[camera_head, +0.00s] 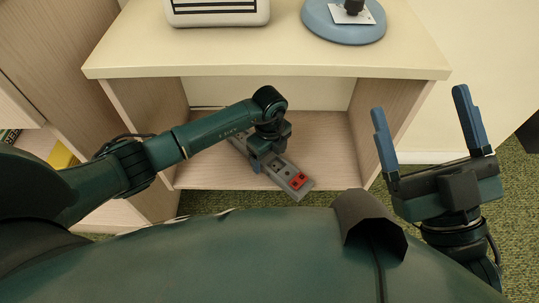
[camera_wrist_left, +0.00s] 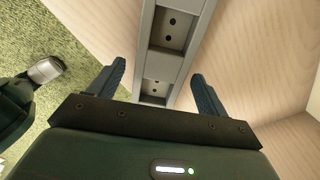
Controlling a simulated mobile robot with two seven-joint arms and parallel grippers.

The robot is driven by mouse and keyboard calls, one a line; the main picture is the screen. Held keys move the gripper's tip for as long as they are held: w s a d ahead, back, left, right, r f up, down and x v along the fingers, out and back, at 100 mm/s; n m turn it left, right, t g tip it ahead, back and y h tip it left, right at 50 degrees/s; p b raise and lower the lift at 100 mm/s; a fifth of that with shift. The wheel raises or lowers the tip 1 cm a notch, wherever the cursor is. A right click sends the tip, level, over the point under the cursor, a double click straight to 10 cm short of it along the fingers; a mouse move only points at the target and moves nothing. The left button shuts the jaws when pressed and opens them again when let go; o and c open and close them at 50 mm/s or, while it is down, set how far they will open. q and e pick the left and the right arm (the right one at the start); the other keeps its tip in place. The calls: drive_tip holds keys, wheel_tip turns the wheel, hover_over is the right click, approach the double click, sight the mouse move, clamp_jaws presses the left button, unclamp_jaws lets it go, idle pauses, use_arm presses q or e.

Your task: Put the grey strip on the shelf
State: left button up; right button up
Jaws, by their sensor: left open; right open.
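The grey strip (camera_head: 283,173) is a long socket strip with a red switch at its near end. It lies slantwise at the lower shelf board (camera_head: 215,177), its near end reaching past the board's front edge. My left gripper (camera_head: 264,158) is over the strip and hides its middle. In the left wrist view the strip (camera_wrist_left: 148,48) runs between the two open fingers of my left gripper (camera_wrist_left: 158,72), with gaps showing at both sides. My right gripper (camera_head: 420,101) is open and empty, right of the shelf unit.
The unit's top board (camera_head: 290,55) overhangs the lower space, with side panels left and right. A white device (camera_head: 217,10) and a round blue base (camera_head: 343,22) stand on top. A wooden cabinet (camera_head: 50,60) is at left. Green carpet (camera_head: 515,190) lies around.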

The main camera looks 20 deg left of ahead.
sight(269, 159)
use_arm(q)
wheel_tip(269, 159, up, 6)
drive_tip(key=p, duration=0.2)
drive_tip(key=shift+p, duration=0.3)
drive_tip(key=shift+r, duration=0.4)
use_arm(e)
drive_tip(key=f+m+h, duration=0.1)
drive_tip(key=f+m+g+h, duration=0.1)
drive_tip(key=f, duration=0.1)
drive_tip(key=s+f+m+h, duration=0.1)
drive_tip(key=f+h, duration=0.1)
drive_tip(key=shift+s+a+f+m+g, duration=0.1)
drive_tip(key=shift+a+m+g, duration=0.2)
drive_tip(key=shift+g, duration=0.1)
drive_tip(key=shift+s, duration=0.1)
